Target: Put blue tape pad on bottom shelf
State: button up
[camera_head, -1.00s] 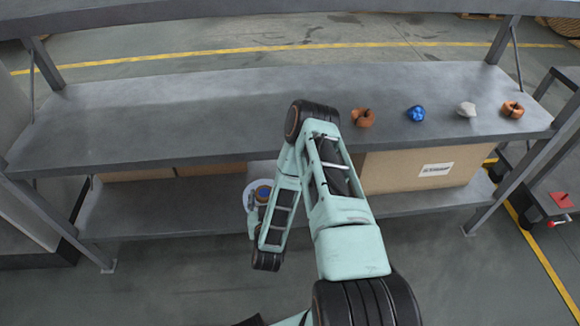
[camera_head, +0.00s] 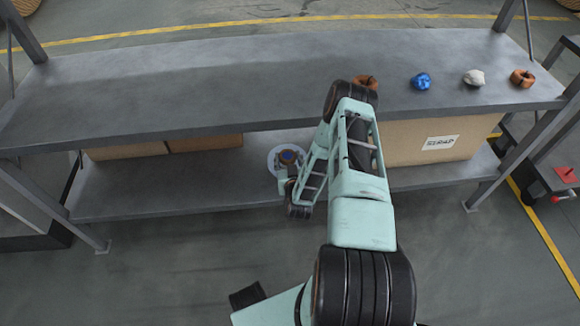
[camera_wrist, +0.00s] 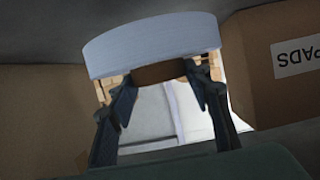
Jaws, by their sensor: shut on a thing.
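The tape pad is a pale bluish-white disc (camera_head: 272,160) with a brown core and a dark blue centre. In the wrist view the pad (camera_wrist: 150,43) fills the upper middle, with its brown core between my fingers. My gripper (camera_wrist: 160,80) is shut on that core; it also shows in the head view (camera_head: 287,165), partly hidden by my arm. The grey bottom shelf (camera_head: 180,190) lies under the top board. The pad shows over the shelf's open stretch between the boxes. I cannot tell whether it touches the shelf.
Brown boxes (camera_head: 205,143) stand on the bottom shelf at left, and a labelled box (camera_head: 415,143) at right. The top shelf (camera_head: 190,85) overhangs them. It carries a blue lump (camera_head: 421,81), a whitish lump (camera_head: 474,77) and orange-brown rings (camera_head: 522,78). A cart (camera_head: 555,175) stands at right.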

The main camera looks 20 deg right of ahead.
jog(key=shift+w+d+f, duration=0.2)
jog(key=shift+d+f, duration=0.15)
jog(key=shift+f, duration=0.1)
jog(key=shift+d+f+b, duration=0.1)
jog(key=shift+f+b, duration=0.65)
jog(key=shift+f, duration=0.85)
jog(key=shift+f, duration=0.15)
jog(key=o, duration=1.4)
